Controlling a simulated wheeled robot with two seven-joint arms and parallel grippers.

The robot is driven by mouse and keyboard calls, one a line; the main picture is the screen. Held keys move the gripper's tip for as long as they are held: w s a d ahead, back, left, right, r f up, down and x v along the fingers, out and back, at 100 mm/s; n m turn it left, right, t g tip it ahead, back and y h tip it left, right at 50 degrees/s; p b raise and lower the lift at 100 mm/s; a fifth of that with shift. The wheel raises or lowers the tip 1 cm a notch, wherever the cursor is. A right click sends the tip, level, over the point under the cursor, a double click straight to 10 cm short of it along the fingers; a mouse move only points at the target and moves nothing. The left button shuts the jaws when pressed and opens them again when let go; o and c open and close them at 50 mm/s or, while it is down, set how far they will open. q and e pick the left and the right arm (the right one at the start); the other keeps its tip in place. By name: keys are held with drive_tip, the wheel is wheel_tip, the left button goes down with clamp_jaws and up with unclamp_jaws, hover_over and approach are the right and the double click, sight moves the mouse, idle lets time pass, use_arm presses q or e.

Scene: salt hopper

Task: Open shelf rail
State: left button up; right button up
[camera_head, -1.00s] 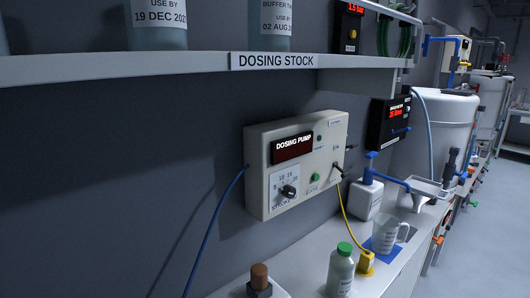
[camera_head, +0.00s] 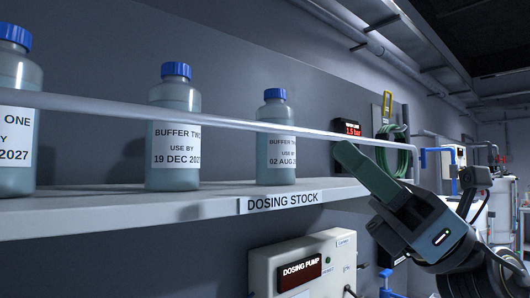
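The shelf rail (camera_head: 225,121) is a thin pale bar running along the front of the shelf, in front of the bottles. Its right end meets a short upright post (camera_head: 416,164). My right gripper (camera_head: 360,190) is in front of the shelf's right end, just below the rail in the picture. Its two fingers look spread, with nothing seen between them. One green-grey fingertip shows close to the rail; I cannot tell if it touches. My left gripper is not in view.
Blue-capped bottles stand behind the rail, including a middle one (camera_head: 174,128) and a right one (camera_head: 275,140). The shelf (camera_head: 110,213) carries a "DOSING STOCK" label. The dosing pump box (camera_head: 335,262) is below. A green hose coil (camera_head: 391,150) hangs beyond the rail's right end.

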drive_tip(key=s+a+r+n+g+h, duration=0.3)
drive_tip(key=n+g+h, duration=0.1)
drive_tip(key=n, duration=0.4)
drive_tip(key=n+t+h, duration=0.4)
drive_tip(key=t+h, duration=0.4)
approach(284, 128)
drive_tip(key=p+x, duration=0.3)
drive_tip(key=x, duration=0.9)
drive_tip(key=shift+w+a+f, duration=0.1)
drive_tip(key=shift+w+a, duration=0.05)
drive_tip(key=shift+a, duration=0.1)
drive_tip(key=shift+c, duration=0.2)
clamp_jaws()
